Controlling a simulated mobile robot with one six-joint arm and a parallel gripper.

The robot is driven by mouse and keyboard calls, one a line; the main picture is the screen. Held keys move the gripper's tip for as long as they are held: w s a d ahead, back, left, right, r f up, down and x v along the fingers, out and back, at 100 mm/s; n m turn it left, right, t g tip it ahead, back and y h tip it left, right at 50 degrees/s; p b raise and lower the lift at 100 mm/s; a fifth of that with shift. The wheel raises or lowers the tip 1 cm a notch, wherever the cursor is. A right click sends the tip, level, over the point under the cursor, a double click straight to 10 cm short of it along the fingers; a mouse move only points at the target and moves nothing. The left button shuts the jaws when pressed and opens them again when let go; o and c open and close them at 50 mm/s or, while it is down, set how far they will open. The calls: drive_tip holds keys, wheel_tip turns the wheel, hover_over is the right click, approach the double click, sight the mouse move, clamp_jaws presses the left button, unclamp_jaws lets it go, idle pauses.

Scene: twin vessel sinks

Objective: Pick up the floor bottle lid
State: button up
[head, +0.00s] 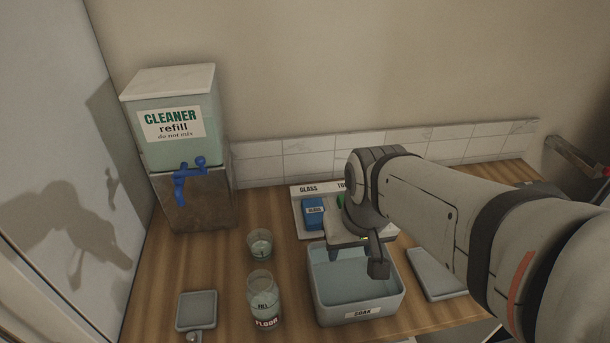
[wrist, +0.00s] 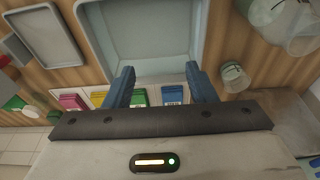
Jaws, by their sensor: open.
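The floor bottle (head: 264,303) is a clear bottle with a FLOOR label and a FILL mark, standing on the wooden counter left of the soak basin. It shows partly in the wrist view's upper right (wrist: 300,25). I cannot make out a lid for certain. A small round grey piece (head: 192,337) sits at the bottom edge of the head view, beside a small grey tray (head: 197,308); I cannot tell what it is. My gripper (wrist: 162,76) is open and empty, above the back part of the soak basin (head: 360,313).
A cleaner refill dispenser (head: 170,125) with a blue tap stands at the back left. A clear cup (head: 260,244) stands behind the bottle. Coloured sponges, one blue (head: 313,213), lie on a labelled tray behind the basin. A flat grey tray (head: 436,273) lies right of it.

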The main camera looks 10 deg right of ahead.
drive_tip(key=o, duration=0.4)
drive_tip(key=w+m+p, duration=0.1)
drive_tip(key=w+p, duration=0.2)
drive_tip(key=w+m+g+p, duration=0.1)
drive_tip(key=w+p, duration=0.2)
drive_tip(key=w, duration=0.1)
drive_tip(key=shift+w+f, duration=0.1)
drive_tip(key=shift+w, duration=0.2)
drive_tip(key=w+f+p, duration=0.1)
drive_tip(key=f+p, duration=0.1)
drive_tip(key=w+f+m+g+p, duration=0.1)
drive_tip(key=w+f+p, duration=0.1)
drive_tip(key=w+f+m+p, duration=0.1)
drive_tip(key=w+f+p, duration=0.1)
drive_tip(key=f, duration=0.1)
drive_tip(key=shift+w+a, duration=0.2)
drive_tip(key=shift+a, duration=0.05)
wheel_tip(320, 180, down, 2)
drive_tip(key=shift+f+p, duration=0.1)
drive_tip(key=shift+p, duration=0.2)
drive_tip(key=f, duration=0.1)
drive_tip(key=f+p, duration=0.1)
drive_tip(key=f, duration=0.1)
drive_tip(key=shift+d+f, duration=0.25)
drive_tip(key=shift+d, duration=0.15)
drive_tip(key=shift+f, duration=0.75)
